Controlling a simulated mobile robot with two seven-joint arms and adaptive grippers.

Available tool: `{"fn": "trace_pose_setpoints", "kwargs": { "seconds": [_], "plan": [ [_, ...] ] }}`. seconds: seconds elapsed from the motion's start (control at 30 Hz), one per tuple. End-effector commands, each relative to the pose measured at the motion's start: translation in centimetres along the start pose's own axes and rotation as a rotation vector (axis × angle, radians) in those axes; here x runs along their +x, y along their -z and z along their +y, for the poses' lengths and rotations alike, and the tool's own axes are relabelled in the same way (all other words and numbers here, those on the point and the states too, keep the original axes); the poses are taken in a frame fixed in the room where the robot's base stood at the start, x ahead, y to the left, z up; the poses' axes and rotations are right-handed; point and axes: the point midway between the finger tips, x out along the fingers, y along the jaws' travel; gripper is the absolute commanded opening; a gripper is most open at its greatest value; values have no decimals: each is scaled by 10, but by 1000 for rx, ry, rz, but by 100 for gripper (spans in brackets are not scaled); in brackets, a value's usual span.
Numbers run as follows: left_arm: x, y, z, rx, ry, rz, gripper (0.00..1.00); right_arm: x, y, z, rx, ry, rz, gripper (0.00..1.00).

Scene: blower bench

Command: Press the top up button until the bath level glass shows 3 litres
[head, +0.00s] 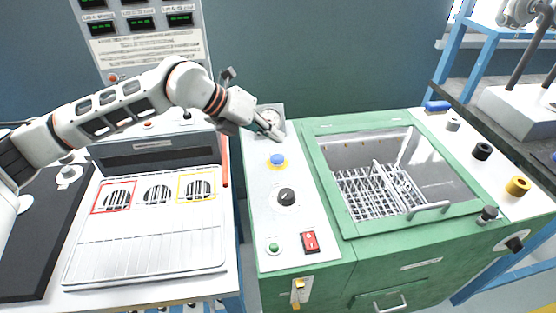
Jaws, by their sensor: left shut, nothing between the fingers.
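The green bath (373,240) stands right of centre, with its lid opening showing a wire basket (375,190) inside. Left of it is a white control panel (258,215) with a blue button (277,160), a black knob (286,197), a green button (273,246) and a red rocker switch (310,241). I cannot read which one is marked top up. A round dial (271,114) at the panel's back is partly hidden by my left gripper (273,131). That gripper is shut and empty, above the back of the panel, beyond the blue button. I cannot make out a level glass or its reading.
A white unit with a wire rack (150,245) and vents framed in red and yellow stands left, below green displays (140,22). An orange rod (224,160) is beside it.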

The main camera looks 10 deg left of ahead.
Motion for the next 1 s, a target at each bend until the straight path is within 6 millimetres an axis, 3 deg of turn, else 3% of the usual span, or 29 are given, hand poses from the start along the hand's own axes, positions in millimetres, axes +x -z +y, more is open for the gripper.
{"fn": "trace_pose_setpoints", "kwargs": {
  "seconds": [0.03, 0.3, 1.0],
  "plan": [
    [11, 8, 8, -4, 0, 6, 0, 4, -7, 0, -3, -3, -4, 0],
    [23, 17, 16, -1, 0, 1, 0, 8, 7, 9, -13, -17, 21, 0],
    [23, 17, 16, 0, 1, 0, 0, 5, -4, 2, -11, -6, 2, 0]
  ]
}}
